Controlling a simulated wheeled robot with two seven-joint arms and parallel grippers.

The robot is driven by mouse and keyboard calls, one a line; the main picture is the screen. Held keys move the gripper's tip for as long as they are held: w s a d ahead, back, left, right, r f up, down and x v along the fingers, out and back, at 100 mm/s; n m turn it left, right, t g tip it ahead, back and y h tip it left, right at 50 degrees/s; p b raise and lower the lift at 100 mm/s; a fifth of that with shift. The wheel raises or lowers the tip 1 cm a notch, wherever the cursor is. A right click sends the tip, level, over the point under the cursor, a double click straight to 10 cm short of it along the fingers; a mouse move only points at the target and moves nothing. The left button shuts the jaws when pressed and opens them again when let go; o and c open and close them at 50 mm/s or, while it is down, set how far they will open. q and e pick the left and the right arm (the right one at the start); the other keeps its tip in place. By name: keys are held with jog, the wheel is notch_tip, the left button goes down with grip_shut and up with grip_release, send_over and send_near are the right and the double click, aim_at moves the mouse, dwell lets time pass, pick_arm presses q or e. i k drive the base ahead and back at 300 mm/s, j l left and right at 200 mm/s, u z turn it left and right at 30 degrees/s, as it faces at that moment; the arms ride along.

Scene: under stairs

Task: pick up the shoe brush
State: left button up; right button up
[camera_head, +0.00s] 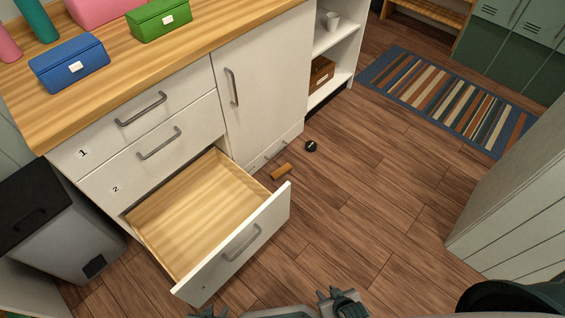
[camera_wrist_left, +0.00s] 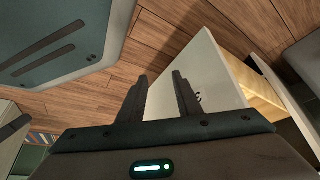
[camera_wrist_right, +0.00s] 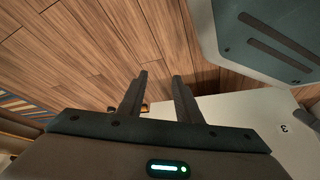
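A small orange-brown object (camera_head: 281,171), which looks like the shoe brush, lies on the wooden floor beside the cabinet base, past the open drawer. A small orange-brown piece (camera_wrist_right: 144,107) shows beside the left finger in the right wrist view, mostly hidden. My right gripper (camera_head: 336,294) is at the bottom edge of the head view, open and empty (camera_wrist_right: 160,85). My left gripper (camera_head: 208,313) barely shows at the bottom edge; its wrist view shows it open and empty (camera_wrist_left: 160,85). Both are well apart from the brush.
The bottom drawer (camera_head: 240,243) is pulled out, empty, between the grippers and the cabinet. A black round tin (camera_head: 311,146) lies near the brush. A grey bin (camera_head: 60,235) stands left and a panelled wall (camera_head: 515,200) right. The middle floor is clear.

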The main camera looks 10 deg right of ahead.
aim_at(284, 171)
jog(key=i+l+u, duration=0.1)
jog(key=l, duration=0.25)
jog(key=i+l+u, duration=0.1)
jog(key=i+l, duration=0.15)
jog(key=l, duration=0.15)
jog(key=i+l+u, duration=0.1)
jog(key=l, duration=0.3)
jog(key=i+l+u, duration=0.1)
jog(key=i+l, duration=0.15)
jog(key=l, duration=0.15)
jog(key=i+l+u, duration=0.1)
jog(key=l, duration=0.3)
jog(key=i+l+u, duration=0.1)
jog(key=l, duration=0.3)
jog(key=i+l, duration=0.15)
jog(key=l, duration=0.3)
jog(key=i+l+u, duration=0.15)
jog(key=l, duration=0.3)
